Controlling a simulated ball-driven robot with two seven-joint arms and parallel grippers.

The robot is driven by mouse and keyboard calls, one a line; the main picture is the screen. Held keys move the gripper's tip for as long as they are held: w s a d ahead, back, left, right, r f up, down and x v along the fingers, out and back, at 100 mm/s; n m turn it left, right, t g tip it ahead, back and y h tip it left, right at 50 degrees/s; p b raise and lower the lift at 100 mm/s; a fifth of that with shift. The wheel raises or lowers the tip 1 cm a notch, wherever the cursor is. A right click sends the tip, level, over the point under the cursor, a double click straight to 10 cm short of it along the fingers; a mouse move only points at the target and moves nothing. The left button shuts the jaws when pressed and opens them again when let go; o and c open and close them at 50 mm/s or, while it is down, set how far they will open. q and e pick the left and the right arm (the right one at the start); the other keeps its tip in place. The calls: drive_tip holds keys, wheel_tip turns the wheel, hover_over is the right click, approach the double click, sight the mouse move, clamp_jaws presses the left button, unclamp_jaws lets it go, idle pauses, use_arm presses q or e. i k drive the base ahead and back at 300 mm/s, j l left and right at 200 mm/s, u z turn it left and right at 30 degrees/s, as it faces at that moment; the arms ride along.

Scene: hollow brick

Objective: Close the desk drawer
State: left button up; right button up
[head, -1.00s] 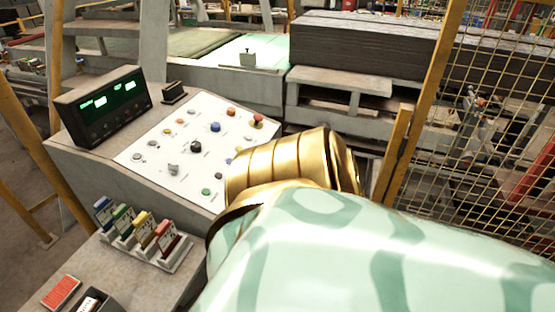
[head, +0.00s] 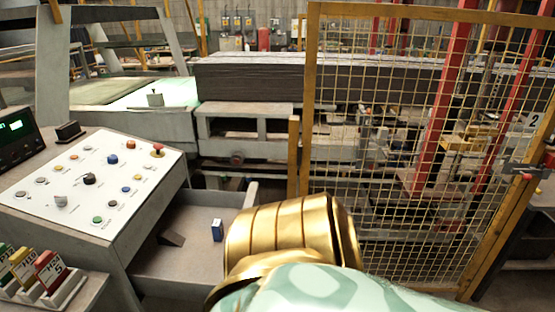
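The desk drawer (head: 195,262) is pulled out from the right side of the control desk (head: 118,245). Its grey inside shows, with a small blue box (head: 217,230) and a dark flat item (head: 171,239) in it. My gold and pale green arm covers the drawer's right part, so how far out it stands cannot be fully seen. Neither gripper shows in the head view.
The desk top carries a white button panel (head: 90,180) and a display box (head: 18,138). A rack of coloured stamps (head: 42,275) stands at the lower left. A yellow-framed mesh fence (head: 400,170) closes off the right side. Dark stacked boards (head: 300,82) lie behind.

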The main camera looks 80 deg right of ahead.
sight(191, 272)
drive_tip(key=z, duration=2.35)
